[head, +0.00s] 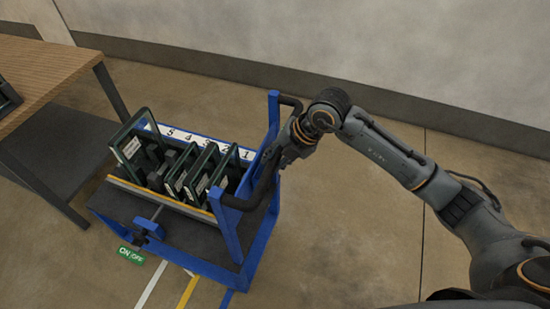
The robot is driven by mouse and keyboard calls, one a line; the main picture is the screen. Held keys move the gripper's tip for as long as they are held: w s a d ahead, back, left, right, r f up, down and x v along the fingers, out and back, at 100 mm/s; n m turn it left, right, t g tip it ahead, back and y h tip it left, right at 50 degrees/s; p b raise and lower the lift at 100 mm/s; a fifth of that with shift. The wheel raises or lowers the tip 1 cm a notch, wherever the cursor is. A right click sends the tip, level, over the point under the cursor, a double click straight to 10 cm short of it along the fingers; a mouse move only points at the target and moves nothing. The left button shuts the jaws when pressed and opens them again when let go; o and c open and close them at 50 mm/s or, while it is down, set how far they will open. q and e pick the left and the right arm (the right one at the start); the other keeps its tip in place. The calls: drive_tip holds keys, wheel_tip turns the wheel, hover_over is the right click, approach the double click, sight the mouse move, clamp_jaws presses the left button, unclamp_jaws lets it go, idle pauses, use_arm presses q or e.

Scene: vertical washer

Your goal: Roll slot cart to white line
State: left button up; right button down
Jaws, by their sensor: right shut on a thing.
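The slot cart (262,245) has a blue frame, a dark lower deck and numbered slots. Several dark-framed panels (190,170) stand in its slots, and one at the left stands taller than the others. My right gripper (284,152) is shut on the black cart handle (263,180) at the cart's right side; the fingertips are partly hidden. The white line (151,284) is on the floor at the front of the cart, and its upper end meets the cart's front edge in the picture. My left gripper is not in view.
A wooden table (45,75) with dark legs stands close at the left. A yellow line (187,292) and a blue line (226,298) run beside the white one. A wall (330,40) closes the back; floor at right is clear.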

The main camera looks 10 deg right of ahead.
drive_tip(key=w+a+b, duration=0.3)
drive_tip(key=w+a, duration=0.5)
drive_tip(key=a, duration=0.3)
drive_tip(key=shift+a, duration=0.4)
idle(1.7)
drive_tip(key=shift+w+r, duration=0.1)
drive_tip(key=shift+d, duration=0.1)
idle(0.3)
